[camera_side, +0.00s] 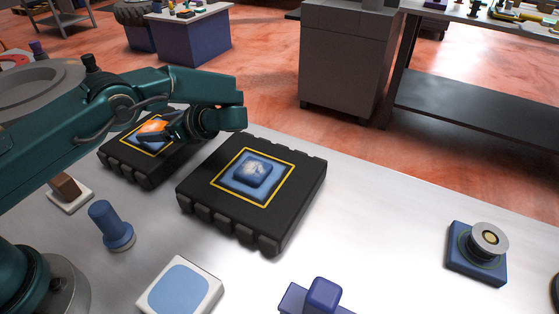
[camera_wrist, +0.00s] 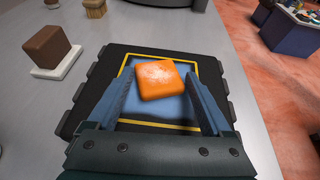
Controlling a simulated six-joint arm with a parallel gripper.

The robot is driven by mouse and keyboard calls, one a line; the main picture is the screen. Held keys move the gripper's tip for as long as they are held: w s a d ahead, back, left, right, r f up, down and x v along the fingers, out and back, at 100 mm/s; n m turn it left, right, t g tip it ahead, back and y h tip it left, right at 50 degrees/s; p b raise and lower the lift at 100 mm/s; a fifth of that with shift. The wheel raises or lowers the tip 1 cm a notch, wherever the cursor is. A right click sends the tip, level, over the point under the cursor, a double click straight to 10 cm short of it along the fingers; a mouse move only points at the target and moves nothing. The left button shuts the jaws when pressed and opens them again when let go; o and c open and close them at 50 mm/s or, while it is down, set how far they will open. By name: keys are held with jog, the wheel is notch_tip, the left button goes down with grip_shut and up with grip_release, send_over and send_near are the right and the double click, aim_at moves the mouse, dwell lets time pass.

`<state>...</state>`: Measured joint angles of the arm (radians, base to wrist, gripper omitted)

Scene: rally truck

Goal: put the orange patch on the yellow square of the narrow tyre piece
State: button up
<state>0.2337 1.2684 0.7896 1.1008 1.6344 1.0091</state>
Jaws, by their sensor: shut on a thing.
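The narrow tyre piece (camera_side: 124,163) is a black treaded block at the left of the side view, partly behind my arm. Its yellow square (camera_wrist: 160,125) frames a blue area in the wrist view. The orange patch (camera_wrist: 158,80), with a pale smear on top, is over that blue area, inside the yellow outline. The patch also shows in the side view (camera_side: 152,127). My gripper (camera_wrist: 160,82) is shut on the patch, one finger on each side. Whether the patch touches the blue area cannot be told.
A wider tyre piece (camera_side: 300,205) with a blue patch lies right beside it. A brown block (camera_side: 66,187), a blue peg (camera_side: 108,222), a white-and-blue pad (camera_side: 180,288) and a purple-blue part (camera_side: 322,294) stand nearer. A blue base with a metal disc (camera_side: 480,250) is right.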

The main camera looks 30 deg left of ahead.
jog(key=shift+f, duration=0.75)
grip_shut()
jog(key=o, duration=1.3)
grip_release()
jog(key=shift+s, duration=0.1)
jog(key=shift+r, duration=0.35)
jog(key=v, duration=0.7)
jog(key=shift+d+r, duration=0.1)
jog(key=shift+r, duration=0.4)
jog(key=s+r+n+t+h, duration=0.2)
jog(key=s+r+n+h, duration=0.45)
jog(key=r, duration=0.35)
jog(key=s+d+f+n+t+h, duration=0.1)
jog(key=s+d+n+t+h, duration=0.3)
jog(key=s+n, duration=0.6)
jog(key=shift+s+d+n+h, duration=0.35)
jog(key=shift+s+d+h, duration=1.05)
jog(key=shift+s, duration=0.65)
jog(key=shift+a, duration=0.15)
